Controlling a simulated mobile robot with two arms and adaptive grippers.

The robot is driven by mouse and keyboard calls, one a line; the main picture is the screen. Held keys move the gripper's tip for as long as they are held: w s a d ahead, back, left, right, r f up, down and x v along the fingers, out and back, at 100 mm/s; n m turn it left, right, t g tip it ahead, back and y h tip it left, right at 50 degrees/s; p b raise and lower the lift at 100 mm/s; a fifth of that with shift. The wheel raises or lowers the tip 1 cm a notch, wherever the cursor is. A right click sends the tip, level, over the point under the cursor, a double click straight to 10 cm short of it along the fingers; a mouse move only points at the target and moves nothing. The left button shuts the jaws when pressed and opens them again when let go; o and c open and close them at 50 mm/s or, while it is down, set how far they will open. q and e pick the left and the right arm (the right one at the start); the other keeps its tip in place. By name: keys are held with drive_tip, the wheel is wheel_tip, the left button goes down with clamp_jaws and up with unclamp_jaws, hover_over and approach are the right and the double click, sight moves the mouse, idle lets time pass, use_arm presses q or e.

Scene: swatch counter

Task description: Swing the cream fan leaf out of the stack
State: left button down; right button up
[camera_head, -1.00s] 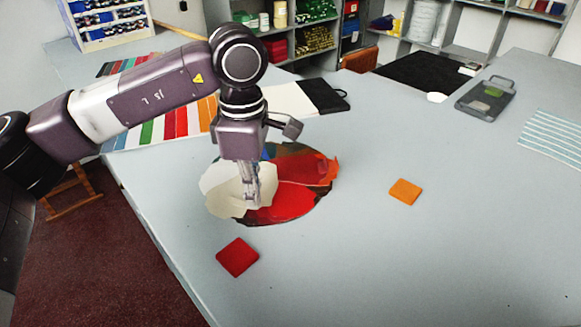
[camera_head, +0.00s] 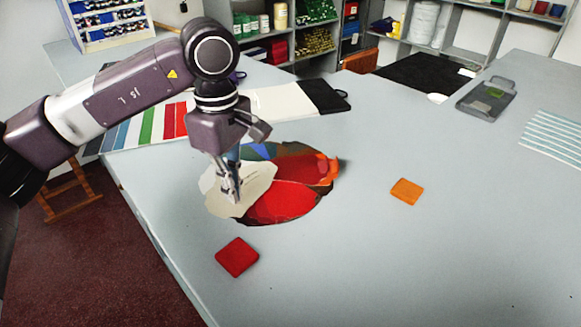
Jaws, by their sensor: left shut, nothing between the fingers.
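The cream fan leaf (camera_head: 258,186) lies at the left of a round fan stack on the grey counter. Its left part shows paler, and whether that is a separate leaf I cannot tell. Red leaves (camera_head: 285,203) lie beside it at the right and front, with orange, brown and blue ones toward the back. My left gripper (camera_head: 232,200) points down over the cream leaf, shut with nothing between its fingers. Its tips are at or just above the leaf; contact cannot be told. My right gripper is not in view.
A red square swatch (camera_head: 237,257) lies in front of the stack and an orange one (camera_head: 405,191) to its right. A striped colour card (camera_head: 165,122) and a black-ended board (camera_head: 290,100) lie behind. The counter's left edge is close; the right front is clear.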

use_arm(q)
drive_tip(key=shift+a, duration=0.1)
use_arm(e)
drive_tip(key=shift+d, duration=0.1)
use_arm(q)
drive_tip(key=shift+w+a+m, duration=0.6)
drive_tip(key=shift+a+m, duration=0.3)
drive_tip(key=shift+m, duration=0.3)
drive_tip(key=shift+w+a, duration=0.15)
drive_tip(key=shift+s+d+r+p, duration=0.2)
drive_tip(key=shift+s+r+p, duration=0.1)
drive_tip(key=shift+r, duration=0.25)
wheel_tip(320, 180, up, 7)
drive_tip(key=p, duration=0.5)
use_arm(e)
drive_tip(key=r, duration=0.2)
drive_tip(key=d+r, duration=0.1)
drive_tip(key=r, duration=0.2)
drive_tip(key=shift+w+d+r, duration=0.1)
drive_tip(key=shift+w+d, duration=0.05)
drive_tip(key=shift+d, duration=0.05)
